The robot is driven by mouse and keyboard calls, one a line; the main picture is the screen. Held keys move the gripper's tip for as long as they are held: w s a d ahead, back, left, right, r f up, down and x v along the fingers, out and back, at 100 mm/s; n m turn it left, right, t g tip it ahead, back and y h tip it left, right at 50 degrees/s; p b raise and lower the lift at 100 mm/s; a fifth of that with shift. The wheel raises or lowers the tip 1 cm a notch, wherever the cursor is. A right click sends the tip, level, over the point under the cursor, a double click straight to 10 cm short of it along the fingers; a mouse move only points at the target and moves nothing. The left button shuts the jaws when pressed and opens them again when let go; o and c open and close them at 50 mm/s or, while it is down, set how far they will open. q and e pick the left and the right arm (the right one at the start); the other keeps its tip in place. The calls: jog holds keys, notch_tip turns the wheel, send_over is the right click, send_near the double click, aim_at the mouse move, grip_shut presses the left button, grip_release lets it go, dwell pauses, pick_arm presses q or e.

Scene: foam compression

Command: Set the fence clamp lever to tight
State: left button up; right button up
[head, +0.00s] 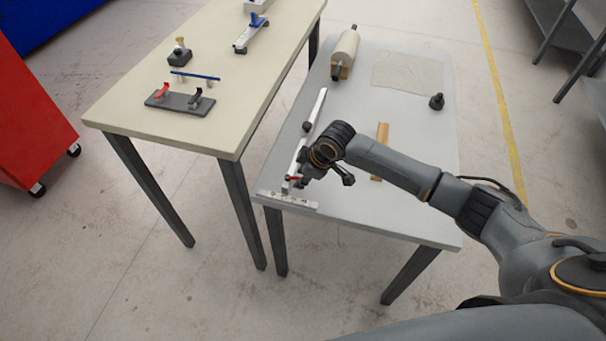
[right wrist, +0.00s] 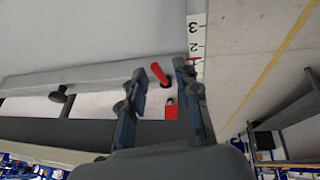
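The fence (head: 310,124) is a long white bar on the grey table, and it also shows in the right wrist view (right wrist: 95,87). Its red clamp lever (head: 293,178) is at the near end, close to a white numbered scale (head: 287,201). In the right wrist view the lever (right wrist: 158,73) tilts on a dark pivot, with a small red piece (right wrist: 171,112) beside it. My right gripper (head: 301,174) is at this near end. Its fingers (right wrist: 160,68) are open on either side of the lever, with gaps visible. My left gripper is not in view.
A roll (head: 345,48), a thin sheet (head: 408,70), a black knob-like object (head: 436,101) and a wooden strip (head: 380,145) are on the grey table. A beige table (head: 130,110) on the left holds a dark base with red and black levers (head: 180,101).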

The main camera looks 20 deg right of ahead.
jog(key=v, duration=1.2)
jog(key=s+a+f+m, duration=0.2)
jog(key=s+a+f, duration=0.15)
jog(key=s, duration=0.35)
jog(key=s+a+f+m, duration=0.1)
jog(key=s+a+f, duration=0.25)
jog(key=s, duration=0.25)
jog(key=s+d+f+m+h, duration=0.1)
jog(key=s+d+m, duration=0.3)
jog(key=s, duration=0.3)
jog(key=s+d+f+m+h, duration=0.1)
jog(key=s+d+m+h, duration=0.2)
jog(key=s, duration=0.4)
notch_tip(320, 180, down, 28)
jog(key=s+g+y, duration=0.1)
jog(key=s+g, duration=0.1)
jog(key=s+d+f+g, duration=0.1)
jog(key=s+d+f, duration=0.2)
jog(key=s+f, duration=1.1)
jog(key=shift+s+d, duration=0.4)
jog(key=shift+s, duration=0.7)
